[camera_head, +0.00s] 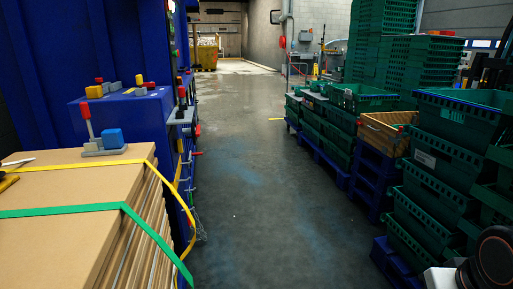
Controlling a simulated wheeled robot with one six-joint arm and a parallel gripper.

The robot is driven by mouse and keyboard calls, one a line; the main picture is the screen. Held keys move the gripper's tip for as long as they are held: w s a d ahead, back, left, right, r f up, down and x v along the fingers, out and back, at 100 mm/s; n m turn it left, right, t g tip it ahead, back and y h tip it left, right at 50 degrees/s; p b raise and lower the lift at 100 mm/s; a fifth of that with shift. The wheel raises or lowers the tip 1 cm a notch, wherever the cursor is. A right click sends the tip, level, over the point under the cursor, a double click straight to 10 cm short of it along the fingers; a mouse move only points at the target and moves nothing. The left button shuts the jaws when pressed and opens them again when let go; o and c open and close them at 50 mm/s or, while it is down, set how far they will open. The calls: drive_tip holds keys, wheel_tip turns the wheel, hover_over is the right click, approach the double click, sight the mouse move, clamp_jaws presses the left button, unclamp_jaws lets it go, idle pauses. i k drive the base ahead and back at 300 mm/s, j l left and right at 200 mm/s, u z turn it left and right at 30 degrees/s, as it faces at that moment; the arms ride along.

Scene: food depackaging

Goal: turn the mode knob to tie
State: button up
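No knob with a readable label or mode marking can be made out. A blue machine or cabinet (122,112) stands at the left, with small red, yellow and grey parts (120,88) on its top. In front of it, a grey base with a red-tipped upright lever (87,122) and a blue block (113,138) sits at the back of the cardboard stack. More small red and yellow parts (182,100) line the machine's aisle side, too small to tell apart. My gripper is not in view; a dark round part at the bottom right looks like my arm.
Flat cardboard (60,190) with a green strap (70,211) and yellow strap fills the lower left. Green crates (440,155) on blue pallets, and a wooden crate (382,132), line the right. The grey floor aisle (250,180) between is clear.

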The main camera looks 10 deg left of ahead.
sight(178, 81)
drive_tip(key=i+u, duration=0.2)
drive_tip(key=i, duration=0.6)
drive_tip(key=i+l+u, duration=0.1)
drive_tip(key=i+u, duration=0.15)
drive_tip(key=i, duration=0.55)
drive_tip(key=i+l+u, duration=0.1)
drive_tip(key=i+u, duration=0.3)
drive_tip(key=i+l+u, duration=0.2)
drive_tip(key=i+u, duration=0.2)
drive_tip(key=i+l+u, duration=0.4)
